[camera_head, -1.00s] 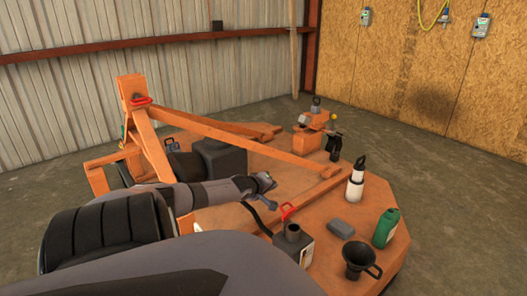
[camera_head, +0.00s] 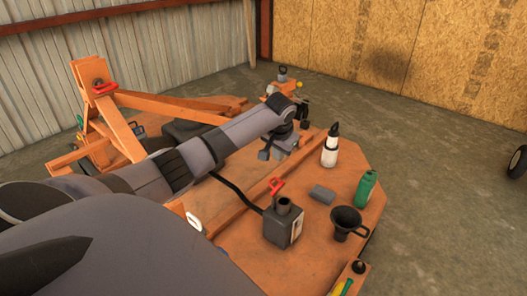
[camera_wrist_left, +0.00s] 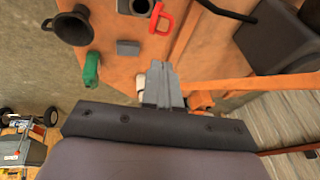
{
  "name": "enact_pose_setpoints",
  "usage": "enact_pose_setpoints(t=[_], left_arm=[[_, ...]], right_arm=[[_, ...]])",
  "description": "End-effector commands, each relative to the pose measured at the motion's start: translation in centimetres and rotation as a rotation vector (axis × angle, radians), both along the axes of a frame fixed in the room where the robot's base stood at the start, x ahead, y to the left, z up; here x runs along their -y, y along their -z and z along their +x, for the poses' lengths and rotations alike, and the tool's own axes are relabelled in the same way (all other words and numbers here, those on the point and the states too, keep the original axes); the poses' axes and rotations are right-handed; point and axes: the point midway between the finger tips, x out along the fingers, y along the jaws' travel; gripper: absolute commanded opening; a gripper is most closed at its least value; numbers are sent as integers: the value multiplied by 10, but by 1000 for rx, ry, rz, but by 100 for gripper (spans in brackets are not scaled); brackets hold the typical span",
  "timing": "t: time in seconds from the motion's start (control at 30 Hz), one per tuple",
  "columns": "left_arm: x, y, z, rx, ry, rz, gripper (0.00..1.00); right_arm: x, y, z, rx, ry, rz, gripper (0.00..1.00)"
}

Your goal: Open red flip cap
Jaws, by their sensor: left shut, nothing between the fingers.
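The red piece also shows at the top of the wrist view (camera_wrist_left: 160,18). My left gripper (camera_head: 268,154) is above the deck, a little behind the red piece and apart from it. Its fingers (camera_wrist_left: 160,72) are together and hold nothing. My right gripper is not in view.
The orange deck (camera_head: 240,245) carries a grey block (camera_head: 322,194), a black funnel (camera_head: 346,222), a green bottle (camera_head: 366,189) and a white bottle with a black top (camera_head: 331,147). An orange rail (camera_head: 255,193) runs beside the red piece.

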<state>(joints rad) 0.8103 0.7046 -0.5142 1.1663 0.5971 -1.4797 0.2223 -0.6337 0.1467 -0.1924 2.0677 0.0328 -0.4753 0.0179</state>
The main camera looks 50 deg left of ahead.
Motion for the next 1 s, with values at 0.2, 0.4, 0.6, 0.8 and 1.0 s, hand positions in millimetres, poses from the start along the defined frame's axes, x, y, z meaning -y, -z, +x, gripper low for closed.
enact_pose_setpoints(t=[0.2,0.4,0.6,0.8,1.0], left_arm=[[-3,19,5,-7,4,2,0],[-11,52,14,-5,4,2,0],[-19,81,23,-5,3,0,0],[-30,109,26,-7,2,2,0],[-42,124,25,-4,4,1,0]], right_arm=[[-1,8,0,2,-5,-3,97],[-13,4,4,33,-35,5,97],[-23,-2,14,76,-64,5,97],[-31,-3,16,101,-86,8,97],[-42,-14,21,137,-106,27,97]])
